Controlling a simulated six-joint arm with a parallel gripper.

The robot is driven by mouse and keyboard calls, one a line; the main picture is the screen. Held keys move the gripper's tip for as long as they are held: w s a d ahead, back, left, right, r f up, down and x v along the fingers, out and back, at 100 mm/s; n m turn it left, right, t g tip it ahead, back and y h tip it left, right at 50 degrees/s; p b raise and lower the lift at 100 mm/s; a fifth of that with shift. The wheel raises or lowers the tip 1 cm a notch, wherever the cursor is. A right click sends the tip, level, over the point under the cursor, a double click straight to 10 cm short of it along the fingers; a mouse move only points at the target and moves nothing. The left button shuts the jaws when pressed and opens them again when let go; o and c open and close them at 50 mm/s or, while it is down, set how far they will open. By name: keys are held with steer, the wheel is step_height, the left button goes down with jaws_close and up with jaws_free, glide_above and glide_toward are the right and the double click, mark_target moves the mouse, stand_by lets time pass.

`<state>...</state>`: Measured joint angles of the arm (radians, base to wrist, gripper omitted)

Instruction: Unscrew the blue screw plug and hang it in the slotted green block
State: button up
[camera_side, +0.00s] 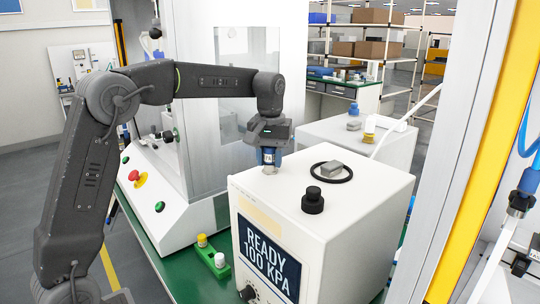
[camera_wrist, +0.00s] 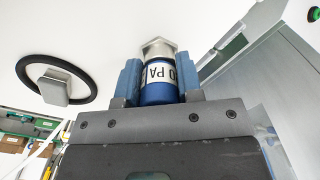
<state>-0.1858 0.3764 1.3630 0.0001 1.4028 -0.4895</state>
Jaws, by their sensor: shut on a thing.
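The blue screw plug (camera_side: 268,158) has a white label and is upright at the top of the white press box (camera_side: 330,200), near its back left edge. In the wrist view the plug (camera_wrist: 158,92) sits between the two blue fingers of my gripper (camera_wrist: 159,78), with a silver hex piece (camera_wrist: 158,47) at its far end. My gripper (camera_side: 268,150) is shut on the plug from above. I cannot tell whether the plug is still threaded in. The slotted green block (camera_side: 212,258) stands on the green bench left of the box, holding a yellow-topped and a white-topped piece.
A black ring with a grey block (camera_side: 333,170) lies on the box top, with a black knob (camera_side: 313,200) in front. The box front has a screen reading READY 100 KPA (camera_side: 268,262). A white machine with buttons (camera_side: 150,195) stands left; a yellow-edged frame (camera_side: 480,150) stands right.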

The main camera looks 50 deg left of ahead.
steer(key=shift+n, duration=0.8)
steer(key=shift+r+n, duration=0.1)
steer(key=shift+n, duration=0.8)
steer(key=shift+n, duration=0.8)
steer(key=shift+n, duration=0.9)
